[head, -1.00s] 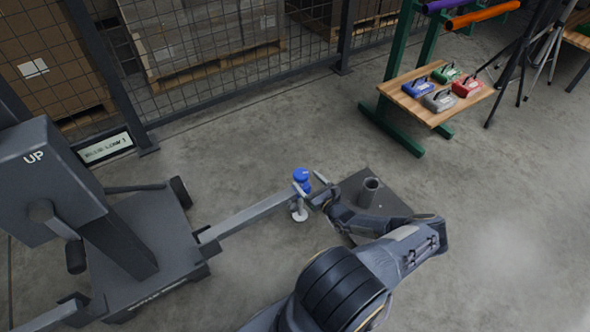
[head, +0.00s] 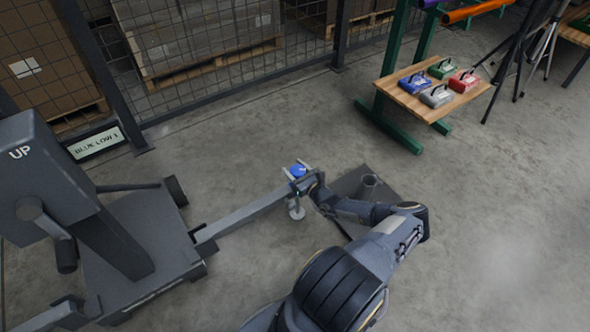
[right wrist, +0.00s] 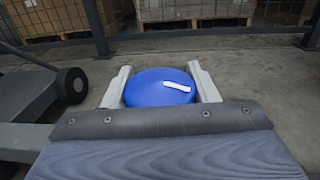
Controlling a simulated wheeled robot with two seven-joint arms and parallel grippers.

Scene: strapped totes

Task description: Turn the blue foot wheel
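The blue foot wheel (head: 298,171) sits on top of a small levelling foot with a pale round pad, at the end of the grey lift's long leg. My right gripper (head: 297,168) is at the wheel, with one finger on each side of it. In the right wrist view the blue wheel (right wrist: 160,87), with a white mark on top, lies between the two pale fingers of my right gripper (right wrist: 162,86). The fingers are spread wide; whether they touch the rim is unclear. My left gripper is out of view.
The grey lift (head: 130,245) marked "UP" stands at left. A sign (head: 97,143) reads "BLUE LOW 1". A dark plate (head: 350,187) with an upright tube lies right of the wheel. A wooden bench (head: 425,108) holds several coloured cases. Mesh fencing runs behind; open floor lies between.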

